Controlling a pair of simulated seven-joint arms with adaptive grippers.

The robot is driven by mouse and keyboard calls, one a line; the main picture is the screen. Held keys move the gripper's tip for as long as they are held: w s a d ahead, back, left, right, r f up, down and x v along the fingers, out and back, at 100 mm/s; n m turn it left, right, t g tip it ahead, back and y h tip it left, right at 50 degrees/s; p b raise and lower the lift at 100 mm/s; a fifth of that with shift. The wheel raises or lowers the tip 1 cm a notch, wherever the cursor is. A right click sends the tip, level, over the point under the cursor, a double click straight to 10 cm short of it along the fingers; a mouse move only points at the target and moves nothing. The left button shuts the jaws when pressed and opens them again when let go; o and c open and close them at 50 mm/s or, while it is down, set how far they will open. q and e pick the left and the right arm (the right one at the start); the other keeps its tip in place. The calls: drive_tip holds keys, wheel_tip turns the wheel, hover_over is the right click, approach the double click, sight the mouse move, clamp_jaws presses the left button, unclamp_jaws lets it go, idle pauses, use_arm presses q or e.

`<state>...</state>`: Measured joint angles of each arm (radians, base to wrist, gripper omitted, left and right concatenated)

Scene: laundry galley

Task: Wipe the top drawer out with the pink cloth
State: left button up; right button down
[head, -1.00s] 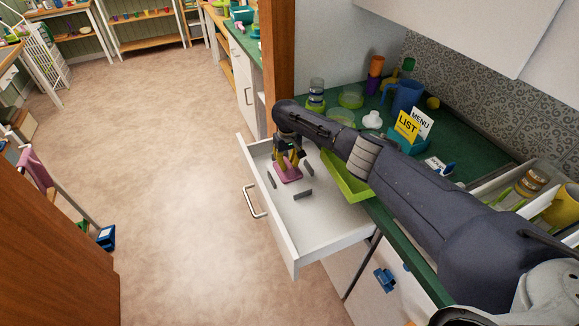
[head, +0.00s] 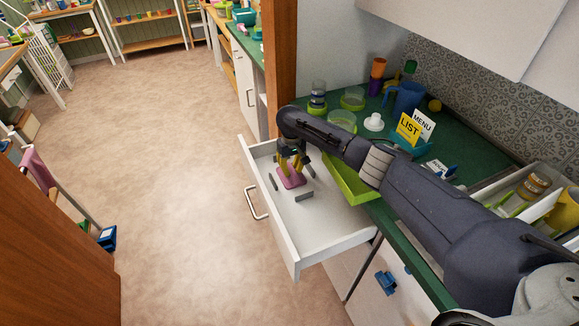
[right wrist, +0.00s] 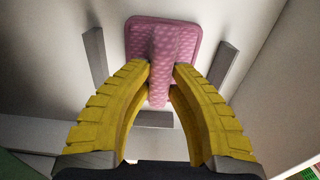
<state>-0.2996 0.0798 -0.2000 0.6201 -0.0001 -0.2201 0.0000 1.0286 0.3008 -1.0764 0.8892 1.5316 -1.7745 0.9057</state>
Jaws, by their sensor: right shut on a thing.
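The top drawer (head: 325,232) is pulled open below the green counter. The pink cloth (head: 291,180) is inside it, and it also shows in the right wrist view (right wrist: 163,40) as a flat pad with a raised ridge. My right gripper (head: 291,163) reaches down into the drawer, its yellow fingers (right wrist: 162,78) shut on the ridge. The pad appears to lie against the drawer floor. Several grey bar-shaped pieces lie around the cloth, one in front of it (head: 304,196) and one to its left (head: 273,182). My left gripper is not in view.
A lime green tray (head: 345,183) sits at the drawer's right side, beside the counter edge. The counter holds clear containers (head: 342,120), a blue jug (head: 404,97) and a card holder (head: 408,142). The drawer's front part is clear.

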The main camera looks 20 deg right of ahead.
sight(288, 162)
drive_tip(key=shift+s+d+f, duration=0.1)
drive_tip(key=shift+s, duration=0.35)
drive_tip(key=shift+s+d+r, duration=0.1)
drive_tip(key=shift+s, duration=0.85)
drive_tip(key=shift+s+d+r, duration=0.1)
drive_tip(key=shift+s, duration=0.85)
drive_tip(key=shift+w+a+f, duration=0.1)
drive_tip(key=shift+w+a, duration=0.05)
drive_tip(key=shift+w, duration=0.85)
drive_tip(key=shift+w+a+f, duration=0.1)
drive_tip(key=shift+w, duration=0.85)
drive_tip(key=shift+w+r, duration=0.1)
drive_tip(key=shift+w+a, duration=0.15)
drive_tip(key=shift+w, duration=0.8)
drive_tip(key=shift+w+a, duration=0.1)
drive_tip(key=shift+w, duration=0.8)
drive_tip(key=shift+s, duration=0.1)
drive_tip(key=shift+s+d, duration=0.15)
drive_tip(key=shift+s, duration=0.8)
drive_tip(key=shift+s+d, duration=0.1)
drive_tip(key=shift+s, duration=0.8)
